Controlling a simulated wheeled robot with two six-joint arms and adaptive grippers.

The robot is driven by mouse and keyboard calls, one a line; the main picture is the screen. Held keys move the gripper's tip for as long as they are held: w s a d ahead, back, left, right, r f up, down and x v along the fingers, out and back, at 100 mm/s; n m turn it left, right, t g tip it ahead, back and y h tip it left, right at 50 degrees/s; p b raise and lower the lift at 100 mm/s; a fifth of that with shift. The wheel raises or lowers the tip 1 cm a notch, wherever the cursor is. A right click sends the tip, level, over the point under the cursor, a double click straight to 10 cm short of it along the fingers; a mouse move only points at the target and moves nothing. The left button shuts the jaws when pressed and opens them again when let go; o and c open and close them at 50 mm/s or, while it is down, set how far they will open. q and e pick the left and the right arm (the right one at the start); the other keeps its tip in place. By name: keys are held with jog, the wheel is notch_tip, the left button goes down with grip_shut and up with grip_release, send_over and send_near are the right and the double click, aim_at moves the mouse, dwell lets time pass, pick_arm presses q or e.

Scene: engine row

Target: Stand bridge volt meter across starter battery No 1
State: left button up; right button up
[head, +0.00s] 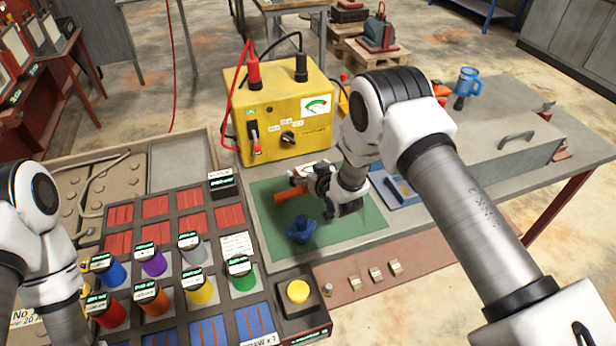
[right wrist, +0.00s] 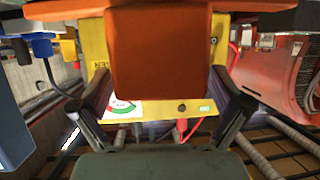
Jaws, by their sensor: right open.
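An orange block (head: 289,195) lies at the left side of my right gripper (head: 320,190), low over the green mat (head: 270,235). In the right wrist view the orange block (right wrist: 160,55) fills the middle, between two dark fingers spread apart. The right gripper is open; I cannot tell whether it touches the block. I cannot tell whether this block is the bridge volt meter. A yellow box (head: 300,110) with a dial, a red and a black terminal stands behind the mat. No starter battery marked No 1 can be made out. My left gripper is out of view.
A blue knobbed piece (head: 302,230) stands on the mat. Coloured, labelled cylinders stand in a tray at the left, one of them green (head: 241,275). A yellow button (head: 298,291) is in front.

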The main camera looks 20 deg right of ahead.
jog(key=shift+s+r, duration=0.2)
jog(key=shift+s, duration=0.05)
jog(key=shift+c, duration=1.3)
jog(key=c, duration=1.2)
